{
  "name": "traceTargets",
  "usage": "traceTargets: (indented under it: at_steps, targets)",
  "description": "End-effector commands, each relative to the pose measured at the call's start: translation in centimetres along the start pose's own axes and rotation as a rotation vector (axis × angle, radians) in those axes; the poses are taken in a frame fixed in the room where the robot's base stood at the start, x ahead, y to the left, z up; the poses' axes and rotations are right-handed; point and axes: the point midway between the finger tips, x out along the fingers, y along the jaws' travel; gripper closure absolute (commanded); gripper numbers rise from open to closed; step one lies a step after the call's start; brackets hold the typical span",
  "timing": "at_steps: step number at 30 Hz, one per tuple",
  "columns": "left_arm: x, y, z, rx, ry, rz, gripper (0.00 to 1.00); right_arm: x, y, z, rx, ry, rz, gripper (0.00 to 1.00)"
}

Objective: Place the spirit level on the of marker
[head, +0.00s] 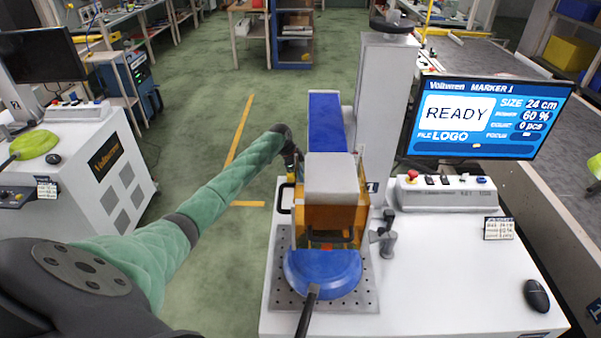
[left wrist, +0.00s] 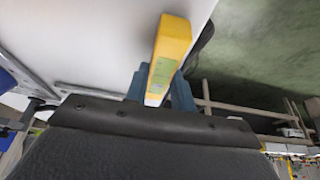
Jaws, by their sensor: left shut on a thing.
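The spirit level (left wrist: 171,52), a yellow bar with a pale green window, is held between the blue fingers of my left gripper (left wrist: 163,88) in the left wrist view. In the head view my green-sleeved left arm reaches to the marker's left side. The left gripper (head: 291,160) is partly hidden there, and I cannot tell the level's full outline. The marker has an orange guard (head: 331,215) under a grey head (head: 333,175), above a perforated metal plate (head: 368,296). My right gripper is not in view.
The marker stands on a white bench (head: 430,290) with clear surface at the right. A READY screen (head: 487,115), control box (head: 445,190), small grey clamp-like fixture (head: 385,238) and black mouse (head: 537,295) are nearby. Another white cabinet (head: 95,160) stands left, beyond green floor.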

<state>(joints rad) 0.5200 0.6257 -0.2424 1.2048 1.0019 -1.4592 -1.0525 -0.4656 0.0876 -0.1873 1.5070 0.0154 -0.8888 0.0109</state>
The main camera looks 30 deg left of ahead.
Motion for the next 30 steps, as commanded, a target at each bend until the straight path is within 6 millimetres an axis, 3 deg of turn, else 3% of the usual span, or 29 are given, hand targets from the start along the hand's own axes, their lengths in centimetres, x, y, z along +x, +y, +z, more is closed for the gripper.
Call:
traceTargets:
  at_steps: [7, 8, 11, 20, 25, 30]
  targets:
    - [0.1, 0.0, 0.0, 0.0, 0.0, 0.0, 1.0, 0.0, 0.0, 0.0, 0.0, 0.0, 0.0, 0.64]
    - [0.1, 0.0, 0.1, 0.0, 0.0, 0.0, 0.73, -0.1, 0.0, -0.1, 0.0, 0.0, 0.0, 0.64]
    - [0.1, 0.0, 0.0, 0.0, 0.0, 0.0, 0.54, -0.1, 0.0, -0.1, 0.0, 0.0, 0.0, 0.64]
    - [0.0, 0.0, 0.0, 0.001, 0.0, 0.0, 0.53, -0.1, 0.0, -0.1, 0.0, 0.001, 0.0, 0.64]
    - [-1.1, -0.1, 0.1, 0.002, -0.001, -0.002, 0.53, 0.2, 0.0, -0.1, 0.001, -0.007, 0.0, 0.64]
    - [-4.0, -0.1, 0.1, 0.002, 0.0, -0.003, 0.53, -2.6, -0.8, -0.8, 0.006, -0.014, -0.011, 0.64]
